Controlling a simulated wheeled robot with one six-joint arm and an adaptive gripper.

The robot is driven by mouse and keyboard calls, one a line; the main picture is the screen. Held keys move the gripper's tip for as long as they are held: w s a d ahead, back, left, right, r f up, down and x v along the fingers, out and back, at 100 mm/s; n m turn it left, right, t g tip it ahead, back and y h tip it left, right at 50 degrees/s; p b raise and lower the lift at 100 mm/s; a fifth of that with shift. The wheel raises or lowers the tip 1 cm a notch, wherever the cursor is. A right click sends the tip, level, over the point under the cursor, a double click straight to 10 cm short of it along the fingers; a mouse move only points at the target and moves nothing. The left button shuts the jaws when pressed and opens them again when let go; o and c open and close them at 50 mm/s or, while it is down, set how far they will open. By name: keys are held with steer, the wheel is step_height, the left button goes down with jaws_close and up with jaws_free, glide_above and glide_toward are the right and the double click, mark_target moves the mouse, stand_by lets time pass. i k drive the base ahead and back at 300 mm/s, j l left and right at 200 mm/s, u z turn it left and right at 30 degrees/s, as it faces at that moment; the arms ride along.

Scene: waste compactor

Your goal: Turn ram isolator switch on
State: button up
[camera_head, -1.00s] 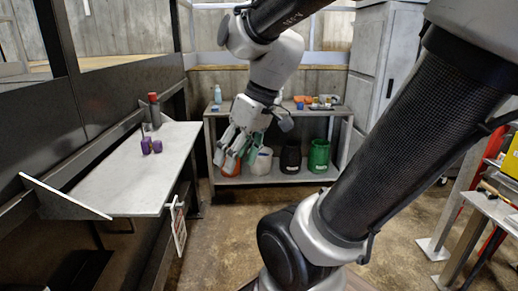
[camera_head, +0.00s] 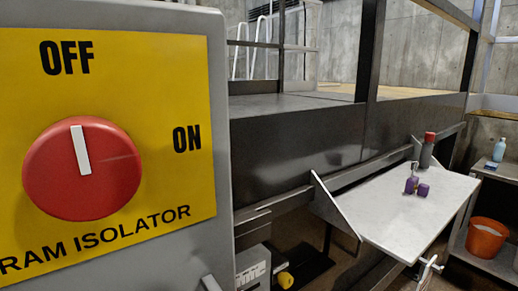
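The ram isolator switch is a round red knob (camera_head: 84,169) with a white pointer bar (camera_head: 80,150). It is large and close at the left of the head view, on a yellow plate (camera_head: 180,95) marked OFF, ON and RAM ISOLATOR. The pointer stands nearly upright, toward the OFF label (camera_head: 65,57). The ON label (camera_head: 187,138) is to the right of the knob. My gripper is not in view, and nothing touches the knob.
The plate is on a grey box (camera_head: 216,60). To its right is a dark metal frame (camera_head: 300,135). An orange bucket (camera_head: 486,237) stands at the far right.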

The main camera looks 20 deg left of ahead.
mark_target(80, 169)
steer(key=k+u, duration=0.1)
steer(key=u, duration=0.35)
steer(key=k+u, duration=0.1)
steer(key=u, duration=0.35)
steer(key=k+u, duration=0.1)
steer(key=u, duration=0.8)
steer(key=k+j, duration=1.1)
steer(key=j, duration=0.15)
steer(key=i+j+z, duration=0.05)
